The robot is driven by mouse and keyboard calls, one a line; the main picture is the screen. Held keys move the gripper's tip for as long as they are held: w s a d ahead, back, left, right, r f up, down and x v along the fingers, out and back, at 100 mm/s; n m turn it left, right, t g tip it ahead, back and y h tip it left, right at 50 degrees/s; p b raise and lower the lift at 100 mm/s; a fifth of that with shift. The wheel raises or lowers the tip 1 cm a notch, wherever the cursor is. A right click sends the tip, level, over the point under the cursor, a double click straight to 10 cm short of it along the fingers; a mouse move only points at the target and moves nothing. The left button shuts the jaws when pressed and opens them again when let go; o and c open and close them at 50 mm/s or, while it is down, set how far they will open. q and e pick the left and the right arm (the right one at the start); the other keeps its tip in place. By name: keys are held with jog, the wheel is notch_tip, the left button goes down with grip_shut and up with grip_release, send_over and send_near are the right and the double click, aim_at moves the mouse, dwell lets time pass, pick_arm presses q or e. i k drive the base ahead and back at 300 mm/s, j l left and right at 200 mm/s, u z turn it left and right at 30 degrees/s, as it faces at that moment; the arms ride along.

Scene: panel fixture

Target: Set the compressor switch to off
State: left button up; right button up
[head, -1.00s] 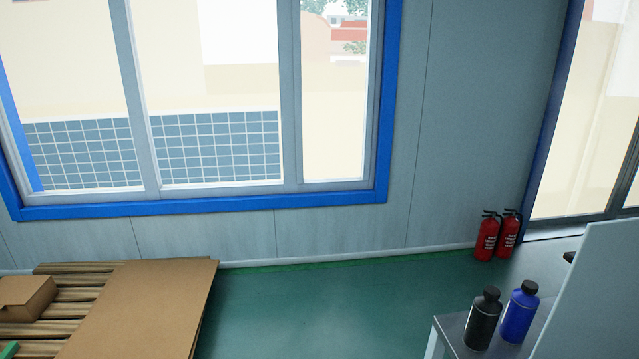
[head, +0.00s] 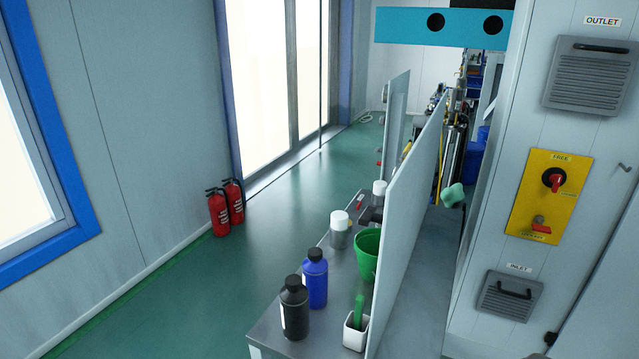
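A yellow plate (head: 518,205) is mounted on a grey panel (head: 503,110) at the right of the head view. A red rotary knob on a black base (head: 552,180) sits on its upper part, under a label that reads "FREE". A second red handle (head: 540,227) sits lower on the plate, above a label too small to read. I see no label naming a compressor, so I cannot tell which control is the compressor switch. Neither gripper is in view.
Louvred covers marked "OUTLET" (head: 589,76) and "INLET" (head: 509,296) are above and below the plate. A bench (head: 270,328) with bottles and a green bucket (head: 367,255) stands left, beside an upright divider (head: 408,215). Fire extinguishers (head: 219,213) stand by the wall. Green floor is clear at left.

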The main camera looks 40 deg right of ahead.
aim_at(369, 214)
jog(key=i+z, duration=0.15)
jog(key=z, duration=0.3)
jog(key=i+j+z, duration=0.15)
jog(key=z, duration=0.35)
jog(key=i+j+z, duration=0.1)
jog(key=z, duration=0.35)
jog(key=j+z, duration=0.25)
jog(key=z, duration=0.25)
jog(key=j+z, duration=0.75)
jog(key=j, duration=0.1)
